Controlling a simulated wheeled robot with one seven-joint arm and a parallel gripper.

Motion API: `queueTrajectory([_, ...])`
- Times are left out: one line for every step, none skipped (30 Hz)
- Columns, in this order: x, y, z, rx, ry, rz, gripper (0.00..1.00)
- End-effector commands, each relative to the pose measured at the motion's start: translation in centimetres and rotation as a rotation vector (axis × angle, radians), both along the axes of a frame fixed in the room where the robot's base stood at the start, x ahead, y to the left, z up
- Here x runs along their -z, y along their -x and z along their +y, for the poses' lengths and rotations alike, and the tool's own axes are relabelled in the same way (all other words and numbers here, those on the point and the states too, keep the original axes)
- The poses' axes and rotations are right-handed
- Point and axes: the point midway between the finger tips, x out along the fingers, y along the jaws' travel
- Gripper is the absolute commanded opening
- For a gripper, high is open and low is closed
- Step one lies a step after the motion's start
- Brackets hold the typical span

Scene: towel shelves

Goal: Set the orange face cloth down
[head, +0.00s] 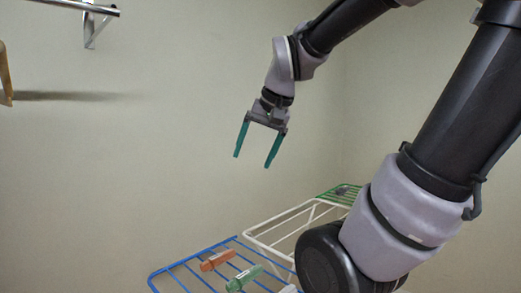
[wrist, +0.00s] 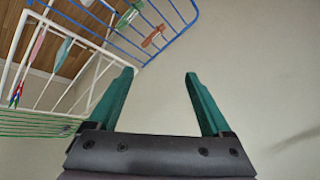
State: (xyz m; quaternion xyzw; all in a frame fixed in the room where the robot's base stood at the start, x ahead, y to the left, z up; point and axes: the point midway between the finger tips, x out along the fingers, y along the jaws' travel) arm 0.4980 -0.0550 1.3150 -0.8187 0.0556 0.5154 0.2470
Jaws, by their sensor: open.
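A small orange cloth (head: 216,260) lies across the bars of the blue rack (head: 166,267), low in the head view. In the wrist view the orange cloth (wrist: 153,37) shows on the blue rack, beyond my fingertips. My gripper (head: 252,161) is open, with nothing between its teal fingers. It hangs in the air well above the racks, in front of the bare wall. Its two fingers also show spread apart in the wrist view (wrist: 159,74).
A green cloth (head: 243,278) lies beside the orange one on the blue rack. A white rack (head: 270,232) and a green rack (head: 340,192) stand behind to the right. A metal wall bar (head: 75,6) is at upper left. My arm hides part of the racks.

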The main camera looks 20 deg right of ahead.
Motion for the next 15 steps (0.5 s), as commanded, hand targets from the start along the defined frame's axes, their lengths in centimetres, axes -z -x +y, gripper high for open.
queueTrajectory([-0.5,1.1,-0.2,-0.013,0.005,-0.047,0.83])
queueTrajectory([-0.7,1.5,-0.3,-0.024,0.011,-0.069,0.83])
queueTrajectory([-0.9,2.0,-0.3,-0.036,0.017,-0.094,0.83])
queueTrajectory([-0.9,2.3,-0.3,-0.043,0.021,-0.107,0.83])
queueTrajectory([-1.1,2.5,-0.3,-0.049,0.025,-0.120,0.83])
queueTrajectory([-1.1,2.7,-0.2,-0.056,0.029,-0.131,0.83])
queueTrajectory([-1.2,2.8,-0.2,-0.059,0.031,-0.139,0.83])
queueTrajectory([-1.2,2.9,-0.3,-0.061,0.033,-0.142,0.83])
queueTrajectory([-1.2,3.0,-0.2,-0.063,0.035,-0.144,0.83])
queueTrajectory([-1.2,3.0,-0.2,-0.065,0.036,-0.146,0.83])
queueTrajectory([-1.2,3.0,-0.2,-0.065,0.036,-0.146,0.83])
queueTrajectory([-1.2,3.0,-0.2,-0.065,0.035,-0.145,0.83])
queueTrajectory([-1.2,3.0,-0.2,-0.065,0.035,-0.145,0.83])
queueTrajectory([-1.2,3.0,-0.2,-0.065,0.035,-0.145,0.83])
queueTrajectory([-1.2,3.0,-0.2,-0.065,0.035,-0.145,0.83])
